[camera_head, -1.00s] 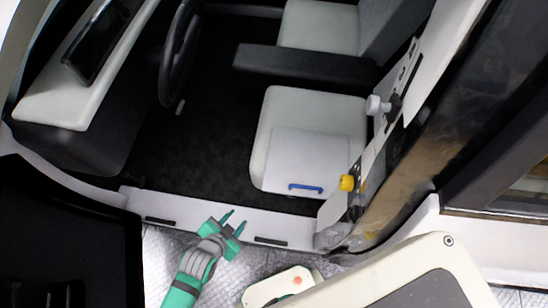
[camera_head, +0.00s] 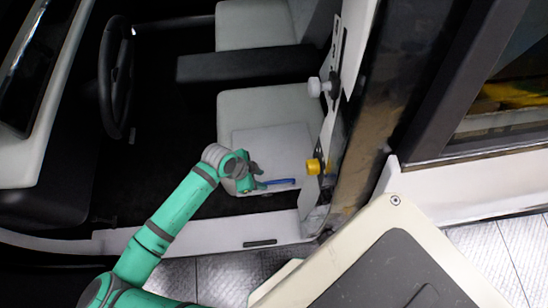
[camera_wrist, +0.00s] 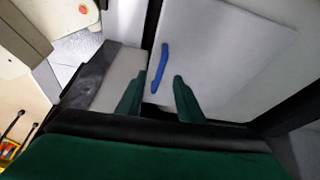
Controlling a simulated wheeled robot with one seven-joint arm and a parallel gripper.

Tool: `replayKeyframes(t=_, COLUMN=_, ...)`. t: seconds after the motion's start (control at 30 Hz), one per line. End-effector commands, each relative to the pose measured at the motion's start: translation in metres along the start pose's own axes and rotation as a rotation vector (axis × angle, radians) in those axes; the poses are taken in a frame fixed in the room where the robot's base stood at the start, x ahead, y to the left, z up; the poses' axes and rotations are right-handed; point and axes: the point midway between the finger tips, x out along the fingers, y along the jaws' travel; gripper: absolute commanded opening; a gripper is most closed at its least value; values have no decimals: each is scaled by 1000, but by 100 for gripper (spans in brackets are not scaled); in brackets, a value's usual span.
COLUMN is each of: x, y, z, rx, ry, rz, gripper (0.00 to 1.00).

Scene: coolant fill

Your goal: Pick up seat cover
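The seat cover (camera_head: 275,143) is a thin, pale, flat panel lying on the near white seat. A blue bar handle (camera_head: 282,181) is fixed along its near edge. My gripper (camera_head: 259,180) hovers over the seat's front left corner, at the left end of the handle. In the wrist view the seat cover (camera_wrist: 225,55) fills the upper right, with the blue handle (camera_wrist: 161,66) running lengthwise. The two green fingertips (camera_wrist: 159,77) are spread apart, with the handle's lower end showing between them. I cannot tell whether they touch it.
A yellow knob (camera_head: 313,167) and a white knob (camera_head: 315,87) stick out from the pillar right of the seat. A dark armrest (camera_head: 245,66) lies behind the seat. The steering wheel (camera_head: 106,80) is at the left. The pale door sill (camera_head: 200,238) runs below my arm.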

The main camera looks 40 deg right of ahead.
Motion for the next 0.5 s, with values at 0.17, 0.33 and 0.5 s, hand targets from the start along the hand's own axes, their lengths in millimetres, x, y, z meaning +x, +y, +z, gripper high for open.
replayKeyframes(t=0.17, x=4, y=-2, z=-26, rx=67, ry=5, rz=58, gripper=34)
replayKeyframes(t=0.33, x=10, y=-2, z=-32, rx=82, ry=7, rz=73, gripper=34)
replayKeyframes(t=0.5, x=31, y=0, z=-32, rx=81, ry=7, rz=73, gripper=34)
